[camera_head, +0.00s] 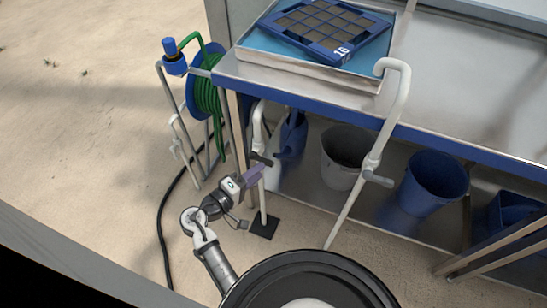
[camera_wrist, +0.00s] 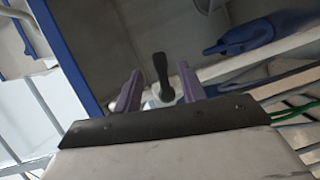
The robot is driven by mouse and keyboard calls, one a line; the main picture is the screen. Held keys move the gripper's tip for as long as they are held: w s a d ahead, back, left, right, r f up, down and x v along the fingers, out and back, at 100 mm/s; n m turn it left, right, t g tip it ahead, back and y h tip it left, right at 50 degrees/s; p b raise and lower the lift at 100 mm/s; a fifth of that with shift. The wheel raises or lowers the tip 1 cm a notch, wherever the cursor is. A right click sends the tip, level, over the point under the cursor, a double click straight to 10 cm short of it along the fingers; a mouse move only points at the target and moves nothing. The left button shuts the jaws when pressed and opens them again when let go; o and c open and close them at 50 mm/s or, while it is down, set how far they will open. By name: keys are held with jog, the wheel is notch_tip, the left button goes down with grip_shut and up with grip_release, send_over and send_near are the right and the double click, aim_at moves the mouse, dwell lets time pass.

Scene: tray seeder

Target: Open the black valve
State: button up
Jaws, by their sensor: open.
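The black valve is a small dark handle (camera_wrist: 162,72) on a white pipe fitting, seen in the wrist view between my two purple fingers. In the head view the black handle (camera_head: 262,158) shows at the thin white standpipe (camera_head: 258,125), near the table's front left leg. My gripper (camera_head: 257,172) is open at that handle, and it also shows in the wrist view (camera_wrist: 159,75). Clear gaps show on both sides of the handle, so neither finger appears to touch it. How deep the handle lies between the fingers I cannot tell.
A taller white pipe (camera_head: 352,195) with a grey handle (camera_head: 378,179) stands to the right. The metal table (camera_head: 440,85) overhangs the area, with a blue tray (camera_head: 268,45) on it. Buckets stand below (camera_head: 434,182). A green hose reel (camera_head: 206,95) is at left; a black hose (camera_head: 162,215) crosses the sand.

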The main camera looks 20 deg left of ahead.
aim_at(267, 165)
jog(key=p+x, duration=0.1)
jog(key=x, duration=0.6)
jog(key=shift+w+d, duration=0.15)
jog(key=shift+w, duration=0.15)
jog(key=shift+c, duration=0.4)
grip_shut()
